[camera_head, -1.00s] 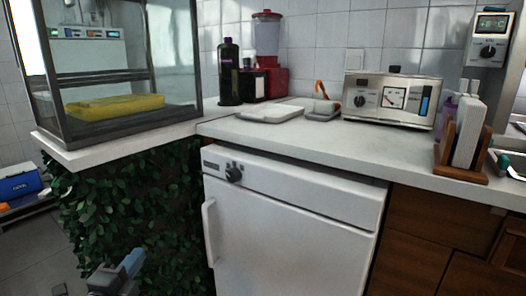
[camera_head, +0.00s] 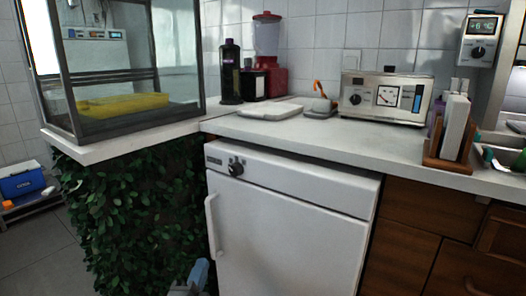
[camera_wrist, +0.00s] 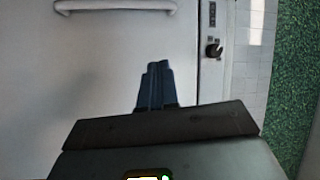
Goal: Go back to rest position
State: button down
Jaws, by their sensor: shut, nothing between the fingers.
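My gripper (camera_wrist: 156,66) shows in the wrist view with its two blue fingers together and nothing between them. It faces the white front of the small fridge, apart from it as far as I can tell. In the head view only a bit of my gripper (camera_head: 198,272) shows at the bottom edge, in front of the lower left of the white fridge (camera_head: 285,230). The fridge door is shut.
A counter (camera_head: 300,134) runs above the fridge, with a steel appliance (camera_head: 385,98), a red blender (camera_head: 267,75) and a dark bottle (camera_head: 230,75). A glass case (camera_head: 125,60) stands left over a leafy panel (camera_head: 130,215). Floor (camera_head: 40,255) shows at the left.

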jog(key=s+d+f+n+y, duration=0.1)
jog(key=s+d+f+n, duration=0.2)
jog(key=d, duration=0.6)
jog(key=s+d+f+n+t+y, duration=0.1)
jog(key=s+d+f+n, duration=0.2)
jog(key=d, duration=0.6)
jog(key=s+d+f+n, duration=0.1)
jog(key=s+d+n, duration=0.1)
jog(key=s+d, duration=0.5)
jog(key=s+d+r+n+g+y, duration=0.1)
jog(key=s+d+n, duration=0.2)
jog(key=s+d, duration=0.5)
jog(key=s+d+r+n+g+y, duration=0.1)
jog(key=s+d+n, duration=0.3)
jog(key=s, duration=0.9)
jog(key=s+r+n+g+h, duration=0.1)
jog(key=s+r+g, duration=0.1)
jog(key=s+r, duration=0.5)
jog(key=s+r+n+g+h, duration=0.15)
jog(key=s+r, duration=0.35)
jog(key=s, duration=0.5)
notch_tip(320, 180, up, 25)
jog(key=p, duration=2.5)
jog(key=shift+w+a+m, duration=0.35)
jog(key=shift+a+m, duration=0.1)
jog(key=shift+y, duration=0.25)
